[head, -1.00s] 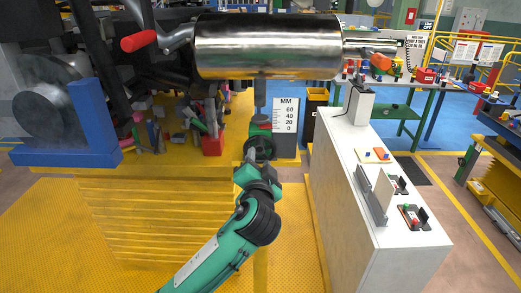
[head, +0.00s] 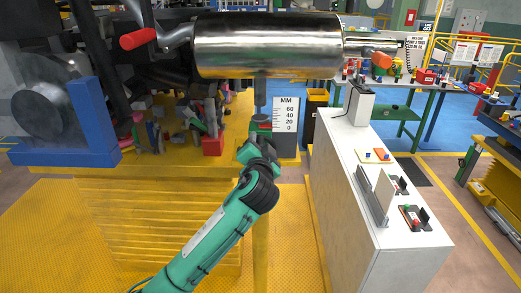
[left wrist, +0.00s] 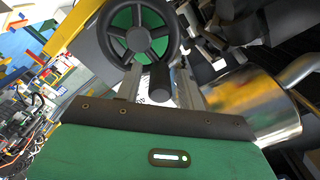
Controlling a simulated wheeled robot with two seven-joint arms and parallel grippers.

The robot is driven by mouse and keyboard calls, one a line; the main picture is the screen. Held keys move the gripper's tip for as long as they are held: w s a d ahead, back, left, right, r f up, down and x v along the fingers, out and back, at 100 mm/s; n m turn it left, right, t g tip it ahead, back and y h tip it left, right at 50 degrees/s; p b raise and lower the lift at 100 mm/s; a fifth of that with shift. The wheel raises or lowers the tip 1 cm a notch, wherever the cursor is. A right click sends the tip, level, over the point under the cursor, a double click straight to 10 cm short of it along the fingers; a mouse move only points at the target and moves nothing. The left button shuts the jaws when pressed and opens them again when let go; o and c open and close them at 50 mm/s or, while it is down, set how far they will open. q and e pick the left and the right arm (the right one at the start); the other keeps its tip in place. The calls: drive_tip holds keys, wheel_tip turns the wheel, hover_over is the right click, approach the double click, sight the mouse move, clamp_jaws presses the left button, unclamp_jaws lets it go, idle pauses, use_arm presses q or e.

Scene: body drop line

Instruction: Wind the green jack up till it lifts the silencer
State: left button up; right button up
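The shiny silencer (head: 265,45) hangs across the top of the head view; its metal side also shows in the left wrist view (left wrist: 255,95). The grey post (head: 260,92) of the jack stands below it; I cannot tell whether they touch. My left gripper (head: 250,148) hides most of the green jack. In the left wrist view, the black spoked handwheel (left wrist: 138,32) is straight ahead. Its dark knob (left wrist: 160,78) sits between the fingers of my left gripper (left wrist: 159,72), with gaps seemingly showing on both sides. My right gripper is out of view.
A white MM scale board (head: 286,115) stands just right of the jack. A white cabinet (head: 345,190) with small parts on top is to the right. A blue stand (head: 92,125) is at the left. The yellow floor in front is clear.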

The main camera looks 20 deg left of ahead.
use_arm(q)
clamp_jaws()
drive_tip(key=shift+w+d+f+b, duration=0.1)
drive_tip(key=shift+d+f+b, duration=0.15)
drive_tip(key=shift+d, duration=0.2)
drive_tip(key=shift+w+d+f+b, duration=0.1)
drive_tip(key=shift+d+f+b, duration=0.15)
drive_tip(key=shift+d, duration=0.2)
drive_tip(key=shift+w+d, duration=0.15)
drive_tip(key=shift+d, duration=0.25)
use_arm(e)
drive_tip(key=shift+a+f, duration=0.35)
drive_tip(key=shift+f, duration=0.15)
